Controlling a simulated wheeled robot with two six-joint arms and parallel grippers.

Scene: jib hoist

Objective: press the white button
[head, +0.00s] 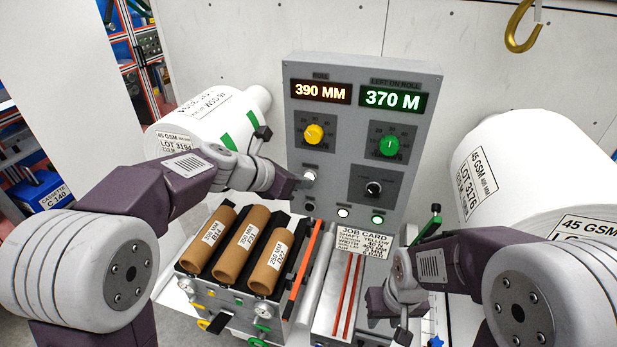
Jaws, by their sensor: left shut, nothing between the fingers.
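The grey control panel (430,130) stands upright in the middle of the head view. A white round button or knob (310,175) sits on its left side, below the yellow dial. A small white lit round (343,212) sits lower, in the bottom row. My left gripper (296,183) is shut and empty. Its tip is just left of the upper white round, very close; I cannot tell whether they touch. My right gripper (388,312) hangs low at the right, below the job card, away from the panel face; its fingers are not clear.
The panel also has a yellow dial (313,134), a green dial (388,146), a black knob (374,188) and a green round (377,219). Brown rolls (238,248) lie in a rack in front. A yellow hook (520,28) hangs upper right.

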